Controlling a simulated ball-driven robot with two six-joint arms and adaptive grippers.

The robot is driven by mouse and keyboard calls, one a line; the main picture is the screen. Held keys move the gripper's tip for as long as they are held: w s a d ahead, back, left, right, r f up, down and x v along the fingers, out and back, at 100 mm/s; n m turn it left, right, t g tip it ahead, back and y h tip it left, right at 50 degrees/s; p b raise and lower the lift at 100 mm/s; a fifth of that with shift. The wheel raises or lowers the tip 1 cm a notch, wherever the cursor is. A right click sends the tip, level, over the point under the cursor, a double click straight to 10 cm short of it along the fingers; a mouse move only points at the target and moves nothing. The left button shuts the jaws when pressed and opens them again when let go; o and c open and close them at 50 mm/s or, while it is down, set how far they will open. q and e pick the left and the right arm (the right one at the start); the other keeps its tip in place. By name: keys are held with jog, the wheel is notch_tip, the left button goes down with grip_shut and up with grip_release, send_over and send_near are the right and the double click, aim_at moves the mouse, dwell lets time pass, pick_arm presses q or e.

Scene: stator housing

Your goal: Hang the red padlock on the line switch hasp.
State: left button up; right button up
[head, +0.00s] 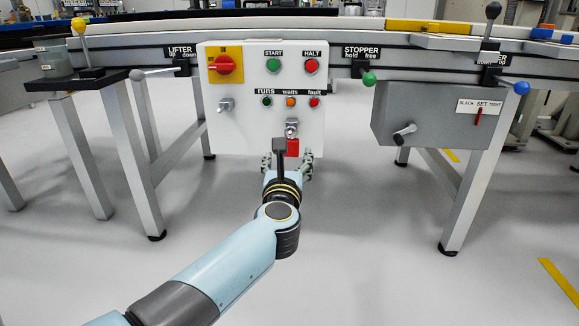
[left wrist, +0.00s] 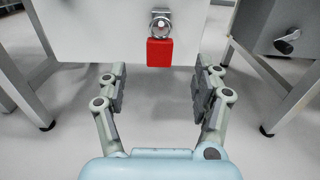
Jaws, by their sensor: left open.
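The red padlock (head: 293,147) hangs at a metal fitting (head: 291,128) low on the right of the white control panel (head: 250,135). The left wrist view shows the padlock (left wrist: 160,53) below the round metal fitting (left wrist: 160,23). A second metal fitting (head: 225,104) sits below the red-and-yellow rotary switch (head: 225,65) at the panel's left. My left gripper (head: 288,158) is open and empty, its fingers apart below the padlock and to either side of it, not touching it in the left wrist view (left wrist: 160,80). My right gripper is not in view.
The panel also has a green start button (head: 273,65), a red halt button (head: 311,66) and small lamps. A grey box (head: 440,118) with a lever stands to the right. A dark-topped table (head: 75,80) is at left. The floor below the panel is clear.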

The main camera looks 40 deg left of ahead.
aim_at(291, 141)
pick_arm(q)
jog(key=b+x, duration=0.2)
jog(key=x, duration=0.6)
jog(key=shift+w+a+f, duration=0.15)
jog(key=shift+w, duration=0.2)
jog(key=shift+x, duration=0.75)
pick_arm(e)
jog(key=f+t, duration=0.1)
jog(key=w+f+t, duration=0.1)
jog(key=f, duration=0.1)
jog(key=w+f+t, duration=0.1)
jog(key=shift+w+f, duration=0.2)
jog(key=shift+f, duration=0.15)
pick_arm(q)
jog(key=shift+c, duration=0.4)
jog(key=c, duration=1.3)
jog(key=shift+o, duration=0.2)
jog(key=shift+s+r+p, duration=0.15)
jog(key=shift+r+p, duration=0.3)
jog(key=shift+r, duration=0.35)
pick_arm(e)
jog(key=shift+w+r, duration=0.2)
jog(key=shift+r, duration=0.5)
pick_arm(q)
jog(key=shift+f, duration=0.1)
jog(key=shift+s, duration=0.1)
